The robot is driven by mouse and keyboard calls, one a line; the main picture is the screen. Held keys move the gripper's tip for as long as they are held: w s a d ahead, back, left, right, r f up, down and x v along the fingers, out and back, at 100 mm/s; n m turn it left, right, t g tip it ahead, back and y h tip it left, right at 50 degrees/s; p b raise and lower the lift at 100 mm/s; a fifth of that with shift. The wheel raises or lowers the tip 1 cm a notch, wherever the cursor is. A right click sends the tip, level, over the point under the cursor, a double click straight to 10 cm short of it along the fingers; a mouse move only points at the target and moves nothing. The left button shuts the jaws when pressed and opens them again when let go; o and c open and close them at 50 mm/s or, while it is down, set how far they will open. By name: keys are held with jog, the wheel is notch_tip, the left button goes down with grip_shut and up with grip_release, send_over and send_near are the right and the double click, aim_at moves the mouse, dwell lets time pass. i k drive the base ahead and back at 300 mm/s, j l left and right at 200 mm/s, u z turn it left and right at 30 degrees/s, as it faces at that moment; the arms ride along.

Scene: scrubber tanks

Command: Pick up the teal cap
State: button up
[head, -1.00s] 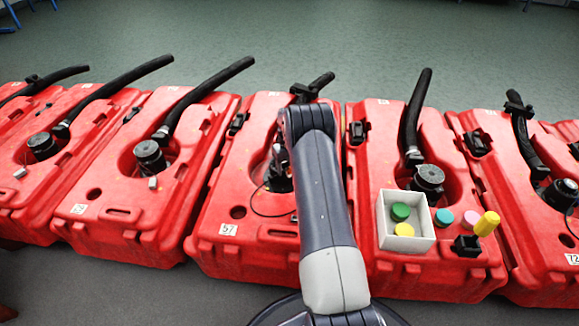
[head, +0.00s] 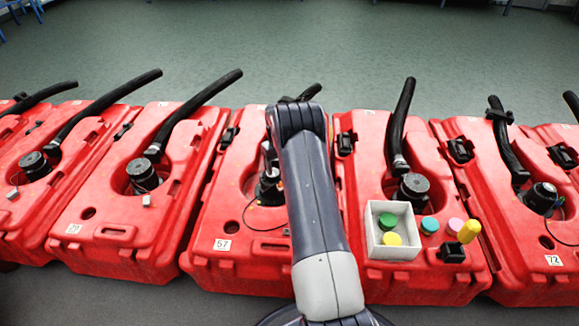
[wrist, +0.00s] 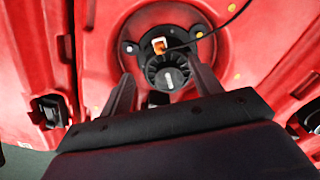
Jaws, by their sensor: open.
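The teal cap (head: 430,225) lies on top of a red tank (head: 350,283), just right of a white open box (head: 391,252) in the head view. A pink cap (head: 455,226) sits close to its right. My gripper (wrist: 163,88) is open in the wrist view, with nothing held. Its fingers are apart above a black round fitting (wrist: 172,76) on a red tank. The teal cap does not show in the wrist view. In the head view my arm stands left of the box and hides most of the gripper.
The box holds a green cap (head: 387,221) and a yellow cap (head: 391,240). A yellow cylinder (head: 468,231) and a small black block (head: 452,252) stand near the pink cap. Black hoses rise from the row of tanks.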

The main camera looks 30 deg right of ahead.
aim_at(429, 226)
jog(key=z, duration=2.25)
